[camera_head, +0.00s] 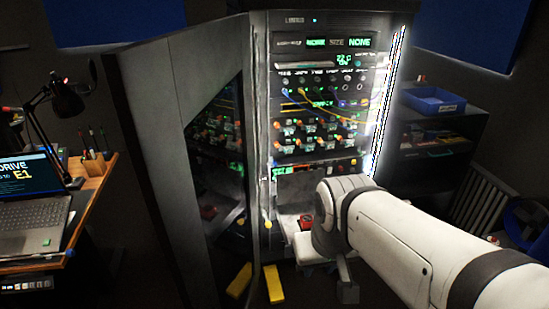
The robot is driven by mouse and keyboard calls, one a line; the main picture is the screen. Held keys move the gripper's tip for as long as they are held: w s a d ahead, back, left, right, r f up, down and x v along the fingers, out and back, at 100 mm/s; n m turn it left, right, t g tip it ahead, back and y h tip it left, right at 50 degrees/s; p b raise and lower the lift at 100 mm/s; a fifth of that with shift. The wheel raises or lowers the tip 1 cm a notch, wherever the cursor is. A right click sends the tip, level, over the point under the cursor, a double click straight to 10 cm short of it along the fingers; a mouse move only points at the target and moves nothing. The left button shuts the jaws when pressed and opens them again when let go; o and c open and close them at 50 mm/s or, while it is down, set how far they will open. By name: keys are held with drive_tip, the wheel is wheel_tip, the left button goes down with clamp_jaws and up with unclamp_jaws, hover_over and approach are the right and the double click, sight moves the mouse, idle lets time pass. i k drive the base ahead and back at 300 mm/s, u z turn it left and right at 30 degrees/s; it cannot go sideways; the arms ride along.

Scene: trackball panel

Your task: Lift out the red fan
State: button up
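A small red thing (306,221) shows in the lower bay of the open rack, just left of my white arm. It may be the red fan, but it is too small to tell. My arm reaches in from the lower right and ends in front of the rack's lower opening. A dark part (347,290) hangs below the arm's end and may belong to my gripper. No fingers can be made out, and no contact with the red thing can be seen. The arm hides the right part of the lower bay.
The rack door (160,130) stands open to the left, its glass showing a reddish spot. Two yellow blocks (274,284) lie at the rack's foot. A desk with a laptop (35,215) is at left. Shelves with a blue bin (434,101) stand at right. Yellow cables cross the upper panel.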

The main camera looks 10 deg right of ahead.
sight(307, 221)
drive_tip(key=z, duration=0.9)
drive_tip(key=i, duration=1.55)
drive_tip(key=z, duration=0.1)
